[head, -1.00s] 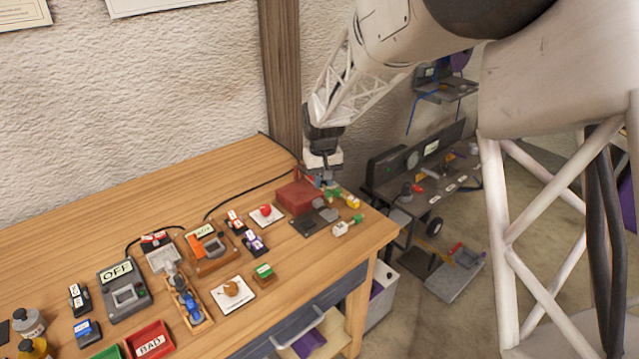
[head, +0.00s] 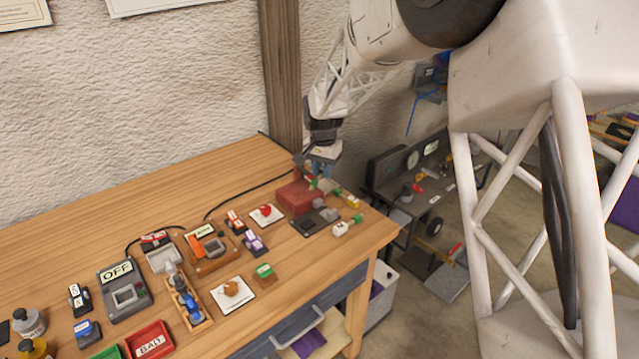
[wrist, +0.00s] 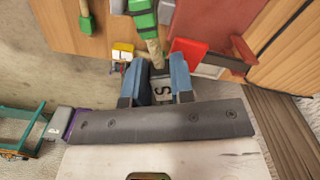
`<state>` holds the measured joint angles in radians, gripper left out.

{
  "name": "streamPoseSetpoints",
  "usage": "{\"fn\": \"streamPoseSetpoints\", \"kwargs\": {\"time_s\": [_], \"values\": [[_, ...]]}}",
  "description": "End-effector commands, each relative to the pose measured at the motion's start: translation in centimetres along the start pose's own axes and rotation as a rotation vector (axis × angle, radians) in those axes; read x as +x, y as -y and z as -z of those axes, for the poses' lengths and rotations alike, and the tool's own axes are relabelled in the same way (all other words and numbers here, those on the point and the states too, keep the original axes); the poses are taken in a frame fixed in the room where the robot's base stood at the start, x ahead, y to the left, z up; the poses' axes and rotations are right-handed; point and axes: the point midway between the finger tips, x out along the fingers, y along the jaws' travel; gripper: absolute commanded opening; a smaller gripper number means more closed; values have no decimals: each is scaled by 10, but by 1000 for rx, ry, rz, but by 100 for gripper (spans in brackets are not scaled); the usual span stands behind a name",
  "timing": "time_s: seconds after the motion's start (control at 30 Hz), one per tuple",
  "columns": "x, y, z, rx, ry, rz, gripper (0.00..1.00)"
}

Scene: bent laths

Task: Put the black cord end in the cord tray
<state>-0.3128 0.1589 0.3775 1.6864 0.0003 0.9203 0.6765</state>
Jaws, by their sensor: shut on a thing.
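My gripper (head: 320,172) is over the far right end of the bench, by a red block (head: 297,197). In the wrist view the blue-grey fingers (wrist: 158,88) are shut on a small grey piece (wrist: 162,90) with an S on it. A tan stick with a green sleeve (wrist: 145,20) reaches away from the fingertips; I cannot tell whether it is joined to the held piece. A black cord (head: 245,197) runs over the bench towards the red block. I cannot make out its end. A dark flat tray-like piece (head: 307,227) lies in front of the red block; I cannot tell if it is the cord tray.
A white piece with a green tip (head: 347,226) lies near the right edge. A red button on a white plate (head: 266,214), a grey box marked OFF (head: 122,292) and a red tray marked BAD (head: 150,341) stand further left. The back left of the bench is clear.

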Motion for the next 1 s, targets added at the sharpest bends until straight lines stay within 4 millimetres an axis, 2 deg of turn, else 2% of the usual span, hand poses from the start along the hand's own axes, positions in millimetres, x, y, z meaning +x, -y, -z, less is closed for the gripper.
{"fn": "streamPoseSetpoints", "kwargs": {"time_s": [1.0], "values": [[0,20,43,747,-1,2,0]]}}
